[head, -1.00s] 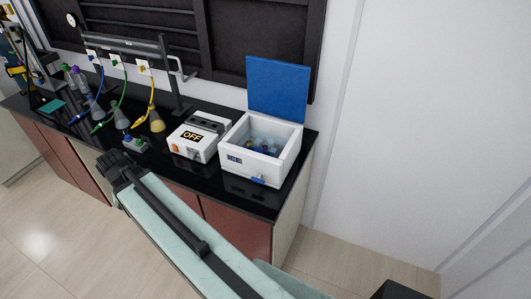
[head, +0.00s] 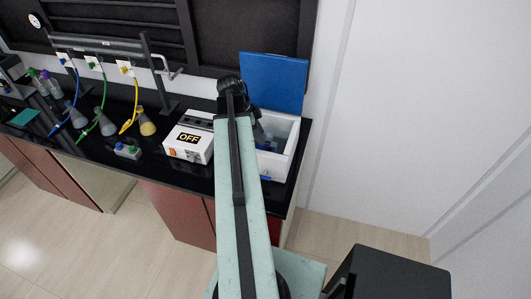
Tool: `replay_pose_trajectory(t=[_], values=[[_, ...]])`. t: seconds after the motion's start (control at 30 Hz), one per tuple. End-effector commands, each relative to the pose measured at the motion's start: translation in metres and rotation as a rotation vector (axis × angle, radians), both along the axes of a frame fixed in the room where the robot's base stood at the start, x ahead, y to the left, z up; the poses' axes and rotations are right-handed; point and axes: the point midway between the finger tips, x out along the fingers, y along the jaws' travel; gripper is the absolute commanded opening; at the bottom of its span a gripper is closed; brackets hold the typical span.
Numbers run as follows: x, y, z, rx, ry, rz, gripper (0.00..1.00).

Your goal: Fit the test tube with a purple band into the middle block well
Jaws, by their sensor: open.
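The white device with an "OFF" display (head: 190,139) stands on the black bench and has a dark block along its top; its wells are too small to make out. To its right is a white box (head: 288,150) with its blue lid (head: 272,82) raised. My arm crosses in front of the box's left part. My gripper (head: 262,137) is open and points down at the box opening; its fingertips are small and partly hidden. The tubes inside are mostly hidden behind my arm, and I cannot make out a purple band.
A small grey holder with green and blue tops (head: 127,151) stands left of the device. Conical flasks (head: 147,125) with coloured hoses stand behind it. A metal stand (head: 155,75) rises behind the device. The bench (head: 303,135) ends just right of the box.

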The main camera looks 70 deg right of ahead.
Motion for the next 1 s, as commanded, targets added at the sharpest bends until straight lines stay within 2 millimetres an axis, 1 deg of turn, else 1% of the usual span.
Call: replay_pose_trajectory(t=[0.03, 0.07, 0.27, 0.37, 0.5, 0.57, 0.63, 0.8, 0.83, 0.87, 0.9, 0.97, 1.0], values=[[-0.004, -0.002, -0.013, 0.000, 0.000, -0.004, 0.44], [-0.006, -0.003, -0.017, 0.000, 0.000, -0.005, 0.44], [-0.012, -0.006, -0.020, 0.001, 0.000, -0.009, 0.44], [-0.016, -0.009, -0.033, 0.001, 0.000, -0.011, 0.44], [-0.024, -0.014, -0.058, 0.000, 0.000, -0.013, 0.44], [-0.027, -0.016, -0.065, 0.000, 0.000, -0.012, 0.44], [-0.029, -0.017, -0.067, 0.001, 0.000, -0.011, 0.44], [-0.030, -0.017, -0.063, 0.001, 0.000, -0.011, 0.44], [-0.030, -0.017, -0.063, 0.001, 0.000, -0.011, 0.41], [-0.030, -0.017, -0.063, 0.001, 0.000, -0.011, 0.33], [-0.030, -0.017, -0.063, 0.001, 0.000, -0.011, 0.22], [-0.030, -0.017, -0.063, 0.000, 0.000, -0.012, 0.05], [-0.030, -0.017, -0.063, 0.000, 0.000, -0.012, 0.00]])
